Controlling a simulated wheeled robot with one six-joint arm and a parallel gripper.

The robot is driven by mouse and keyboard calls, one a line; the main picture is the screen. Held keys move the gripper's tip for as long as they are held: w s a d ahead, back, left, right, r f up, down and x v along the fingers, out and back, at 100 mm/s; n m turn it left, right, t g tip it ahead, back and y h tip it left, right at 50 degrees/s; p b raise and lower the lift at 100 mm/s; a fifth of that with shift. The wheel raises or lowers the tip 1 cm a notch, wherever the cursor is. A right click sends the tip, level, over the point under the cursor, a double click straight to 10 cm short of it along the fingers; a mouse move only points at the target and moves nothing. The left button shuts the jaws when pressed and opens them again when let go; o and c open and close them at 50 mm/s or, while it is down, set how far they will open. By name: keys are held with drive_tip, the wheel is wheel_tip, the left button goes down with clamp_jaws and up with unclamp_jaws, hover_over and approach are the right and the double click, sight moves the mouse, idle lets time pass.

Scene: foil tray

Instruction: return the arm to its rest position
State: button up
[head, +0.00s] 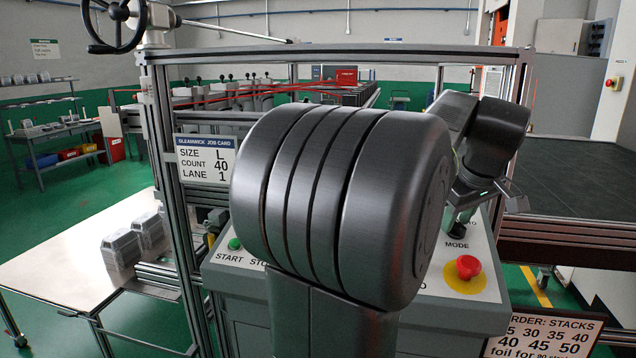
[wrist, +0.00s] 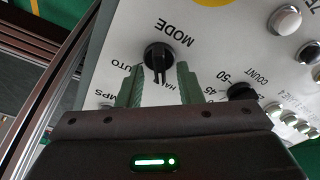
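My gripper shows in the wrist view (wrist: 158,84) with its two pale green fingers apart and nothing held between them. The black MODE knob (wrist: 160,57) lies just beyond and between the fingertips, on the pale control panel (wrist: 105,60). I cannot tell how far the fingertips are from the knob. In the head view my gripper (head: 462,205) is at the right, low over the panel by the MODE label. My own large dark arm link hides the middle of the panel. The arm is bent forward over the panel.
The panel also bears a red emergency button (head: 468,267), a green START button (head: 234,243) and a COUNT knob (wrist: 242,92). A metal frame post (head: 168,180) stands at the left and a top rail (head: 330,54) runs behind the arm. Foil trays (head: 122,248) stand on the left table.

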idle(0.4)
drive_tip(key=v, duration=1.4)
drive_tip(key=x, duration=1.4)
drive_tip(key=shift+m, duration=0.3)
drive_tip(key=shift+m+h+b, duration=0.3)
drive_tip(key=shift+m+b, duration=0.25)
drive_tip(key=shift+m, duration=0.55)
drive_tip(key=m+b, duration=0.1)
drive_tip(key=m, duration=0.3)
drive_tip(key=shift+d+h+b, duration=0.15)
drive_tip(key=shift+h+b, duration=0.15)
drive_tip(key=shift+b, duration=0.05)
drive_tip(key=m+b, duration=0.1)
drive_tip(key=m, duration=0.3)
drive_tip(key=shift+h+b, duration=0.3)
drive_tip(key=shift+b, duration=0.1)
drive_tip(key=m+b, duration=0.2)
drive_tip(key=m, duration=0.1)
drive_tip(key=shift+s+f+m, duration=0.1)
drive_tip(key=shift+m, duration=0.3)
drive_tip(key=v, duration=0.5)
drive_tip(key=shift+p, duration=0.3)
